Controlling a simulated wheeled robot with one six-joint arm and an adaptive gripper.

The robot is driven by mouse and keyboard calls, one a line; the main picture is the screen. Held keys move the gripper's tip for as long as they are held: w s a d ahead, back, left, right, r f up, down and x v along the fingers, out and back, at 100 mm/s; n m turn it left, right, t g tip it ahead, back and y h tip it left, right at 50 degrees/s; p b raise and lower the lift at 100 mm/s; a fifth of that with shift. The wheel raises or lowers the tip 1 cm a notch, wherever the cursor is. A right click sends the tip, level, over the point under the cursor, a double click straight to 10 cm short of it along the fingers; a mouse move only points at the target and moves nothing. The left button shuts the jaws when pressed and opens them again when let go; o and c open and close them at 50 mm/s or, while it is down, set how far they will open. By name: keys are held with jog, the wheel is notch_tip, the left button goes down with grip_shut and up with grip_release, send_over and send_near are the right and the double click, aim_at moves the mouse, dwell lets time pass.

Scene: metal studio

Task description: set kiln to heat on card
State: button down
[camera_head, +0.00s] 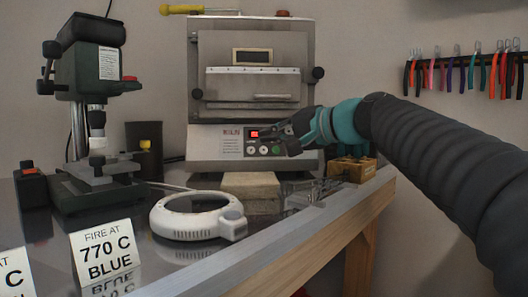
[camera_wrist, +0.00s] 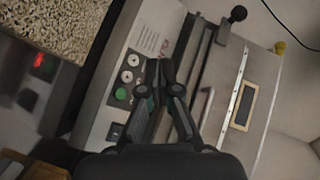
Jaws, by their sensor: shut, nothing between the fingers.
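The kiln (camera_head: 250,85) stands at the back of the bench with its door shut. Its control panel has a small lit red display (camera_head: 255,134), too small to read, above a row of round buttons (camera_head: 263,150). In the wrist view the panel is turned sideways, with a green button (camera_wrist: 121,94) beside paler ones and a black switch (camera_wrist: 115,132). My gripper (camera_head: 268,135) is shut and empty in front of the panel; in the wrist view its tips (camera_wrist: 168,72) hide part of it. A card (camera_head: 105,257) reads "FIRE AT 770 C BLUE".
Another card (camera_head: 14,275) is cut off at the left edge. A dark green press (camera_head: 98,75) stands left. Pliers (camera_head: 470,72) hang at right.

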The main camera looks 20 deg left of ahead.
jog(key=shift+w+a+f+p, duration=0.2)
jog(key=shift+w+a+f, duration=0.35)
jog(key=shift+w, duration=0.65)
jog(key=shift+w+a+f+p, duration=0.25)
jog(key=shift+w+a+f, duration=0.3)
jog(key=shift+w, duration=0.7)
jog(key=shift+w+a+f+p, duration=0.2)
jog(key=shift+w+a+f, duration=0.35)
jog(key=shift+w, duration=0.65)
jog(key=shift+w+d+f, duration=0.1)
jog(key=shift+f, duration=0.05)
jog(key=shift+w+f, duration=0.1)
jog(key=shift+w, duration=0.15)
jog(key=shift+w+a+f, duration=0.15)
jog(key=shift+w+a, duration=0.1)
jog(key=shift+w, duration=0.05)
jog(key=shift+s, duration=0.1)
jog(key=shift+s+d+r, duration=0.25)
jog(key=shift+s+r, duration=0.05)
jog(key=shift+s, duration=0.25)
jog(key=shift+s+d+r+b, duration=0.25)
jog(key=shift+s+d+r, duration=0.1)
jog(key=shift+s, duration=0.35)
jog(key=shift+s+d+r+b, duration=0.2)
jog(key=shift+s+d+r, duration=0.1)
jog(key=shift+s, duration=0.45)
jog(key=shift+s+d+r+b, duration=0.25)
jog(key=shift+s+r, duration=0.1)
jog(key=shift+s, duration=0.35)
dwell(0.9)
